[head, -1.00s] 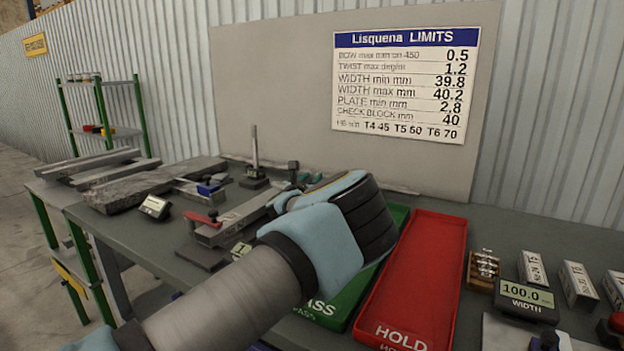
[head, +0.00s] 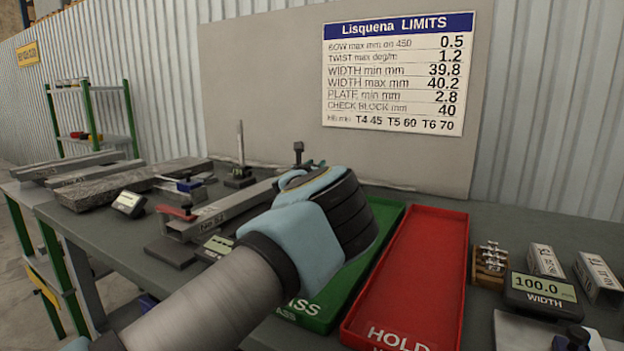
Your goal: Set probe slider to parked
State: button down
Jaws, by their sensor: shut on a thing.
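A long grey bar (head: 233,205) lies in a fixture with a red clamp (head: 177,212) at its near left end. A small dark block on a short post (head: 298,148) stands at the far end of the bar, just behind my wrist; it looks like part of the probe slider. My arm reaches in from the bottom, and its blue and black wrist covers that end of the fixture. My gripper (head: 313,166) shows only as small teal and dark bits behind the wrist. It is shut, its fingertips and grip hidden. I cannot read the slider's position.
A green PASS tray (head: 375,238) and a red HOLD tray (head: 418,270) lie right of my arm. A width gauge reading 100.0 (head: 542,290) and metal blocks stand further right.

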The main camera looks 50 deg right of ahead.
jog(key=shift+w+d+f, duration=0.1)
jog(key=shift+d, duration=0.2)
jog(key=shift+d+r, duration=0.1)
jog(key=shift+r, duration=0.15)
jog(key=c, duration=0.5)
grip_release()
jog(key=shift+d+f, duration=0.1)
jog(key=shift+c, duration=0.2)
jog(key=b+v, duration=0.3)
jog(key=v, duration=0.7)
jog(key=shift+a+f, duration=0.1)
jog(key=shift+a, duration=0.3)
